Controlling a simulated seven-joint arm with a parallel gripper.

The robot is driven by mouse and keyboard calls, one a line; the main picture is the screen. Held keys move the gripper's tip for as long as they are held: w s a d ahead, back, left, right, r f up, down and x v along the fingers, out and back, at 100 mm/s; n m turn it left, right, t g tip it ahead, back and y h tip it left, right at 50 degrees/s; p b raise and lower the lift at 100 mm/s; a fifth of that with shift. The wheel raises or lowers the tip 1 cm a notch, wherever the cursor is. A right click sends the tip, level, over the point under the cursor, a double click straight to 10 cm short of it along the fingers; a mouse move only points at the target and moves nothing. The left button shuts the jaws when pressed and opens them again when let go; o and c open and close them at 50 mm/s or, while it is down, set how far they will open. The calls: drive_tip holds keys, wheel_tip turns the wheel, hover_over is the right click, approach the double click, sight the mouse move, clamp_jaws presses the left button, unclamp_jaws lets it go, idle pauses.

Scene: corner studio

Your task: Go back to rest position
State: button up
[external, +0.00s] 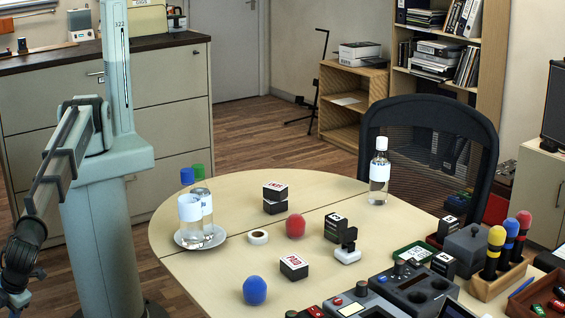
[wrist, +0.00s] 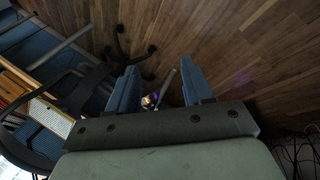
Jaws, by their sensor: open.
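My gripper (wrist: 157,82) is open in the wrist view, its two blue fingers apart with nothing held between them. Beyond the fingers are the wood floor and a small, unclear bright item. In the external view my arm hangs down at the far left, folded beside its column. Its lower end runs to the bottom left edge, clear of the round-ended table (external: 190,240), and the gripper cannot be made out clearly there.
The table holds a blue ball (external: 255,290), a red ball (external: 295,226), a plate (external: 182,240) with bottles, black-and-white boxes (external: 275,192) and a clear bottle (external: 379,172). Control boxes crowd its front right. A black chair (external: 430,140) stands behind. Drawers (external: 160,85) stand behind my column.

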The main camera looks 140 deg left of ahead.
drive_tip(key=s+a+f+n+g+y, duration=0.1)
drive_tip(key=s+a+f+n, duration=0.2)
drive_tip(key=s+a+f, duration=0.75)
drive_tip(key=s+a+f+n+y, duration=0.25)
drive_tip(key=s+a+f, duration=0.45)
drive_tip(key=a+f, duration=0.6)
drive_tip(key=s+a+f+n+g, duration=0.1)
drive_tip(key=s+a+f+n, duration=0.1)
drive_tip(key=s+a, duration=0.7)
drive_tip(key=s+a+f+n+g+y, duration=0.1)
drive_tip(key=s+a+f+n, duration=0.2)
drive_tip(key=s+a, duration=0.7)
drive_tip(key=s+f, duration=0.1)
drive_tip(key=s, duration=0.3)
drive_tip(key=shift+s, duration=0.2)
